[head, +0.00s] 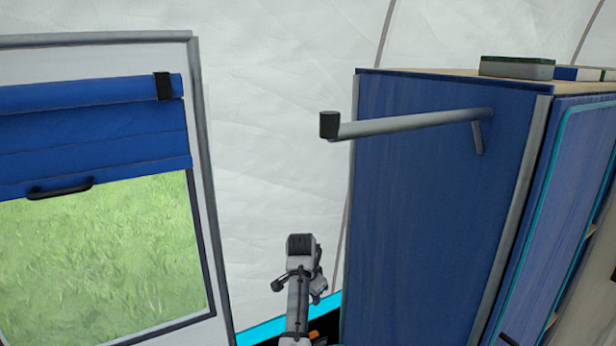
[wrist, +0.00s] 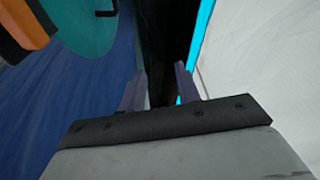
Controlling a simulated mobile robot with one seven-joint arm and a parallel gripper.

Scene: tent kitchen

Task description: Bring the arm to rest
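My gripper (wrist: 160,72) shows in the wrist view with its two fingers apart and nothing between them. A dark strip lies beyond the gap. In the head view my arm (head: 298,285) stands at the bottom centre, left of the blue cabinet; the gripper cannot be made out there.
A blue cabinet (head: 435,200) fills the right, with a grey bar (head: 410,123) sticking out leftward. A grey-green box (head: 517,68) lies on top. A window with a blue blind (head: 95,135) is at left. The wrist view shows an orange and black object (wrist: 25,28) and white tent fabric (wrist: 265,60).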

